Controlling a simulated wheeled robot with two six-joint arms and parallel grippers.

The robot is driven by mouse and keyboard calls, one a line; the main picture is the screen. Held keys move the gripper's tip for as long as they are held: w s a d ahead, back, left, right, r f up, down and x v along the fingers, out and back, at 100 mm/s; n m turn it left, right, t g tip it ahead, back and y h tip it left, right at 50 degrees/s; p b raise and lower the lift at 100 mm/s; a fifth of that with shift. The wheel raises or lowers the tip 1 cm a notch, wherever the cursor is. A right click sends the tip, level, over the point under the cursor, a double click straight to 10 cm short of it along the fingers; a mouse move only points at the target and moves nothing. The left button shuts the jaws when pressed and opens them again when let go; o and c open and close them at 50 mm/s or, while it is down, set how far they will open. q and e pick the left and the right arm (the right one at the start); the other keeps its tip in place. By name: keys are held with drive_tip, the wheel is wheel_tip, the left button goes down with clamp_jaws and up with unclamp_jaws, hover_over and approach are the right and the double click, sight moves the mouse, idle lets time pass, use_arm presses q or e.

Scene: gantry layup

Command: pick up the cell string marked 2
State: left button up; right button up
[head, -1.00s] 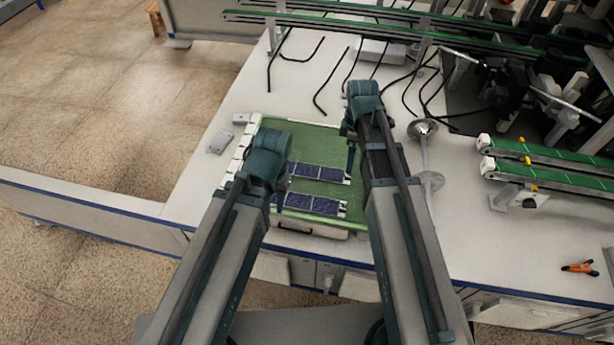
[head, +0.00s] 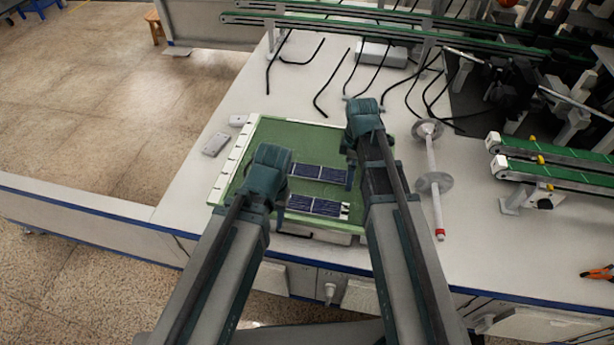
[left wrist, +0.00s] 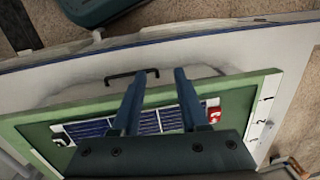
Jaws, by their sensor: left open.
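Two dark blue cell strings lie on the green board: a rear one (head: 320,172) and a front one (head: 313,206). I cannot read a number on either string in the head view. The left wrist view shows one string (left wrist: 91,130) lying across the board, partly hidden by my fingers, with a red tag at its right end. My left gripper (left wrist: 160,74) is open and empty, with its fingers apart over the string; in the head view its tip (head: 280,213) is at the front string's left end. My right gripper (head: 350,176) is beside the rear string's right end; its jaws are unclear.
The green board (head: 285,133) has a white strip (left wrist: 262,118) with small numbers along one side. A spindle with discs (head: 432,160) lies to its right, beyond it conveyors (head: 560,172). Black cables (head: 335,92) lie behind. Small grey blocks (head: 215,144) lie left of the board.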

drive_tip(key=shift+c, duration=0.3)
drive_tip(key=c, duration=1.4)
drive_tip(key=shift+o, duration=0.2)
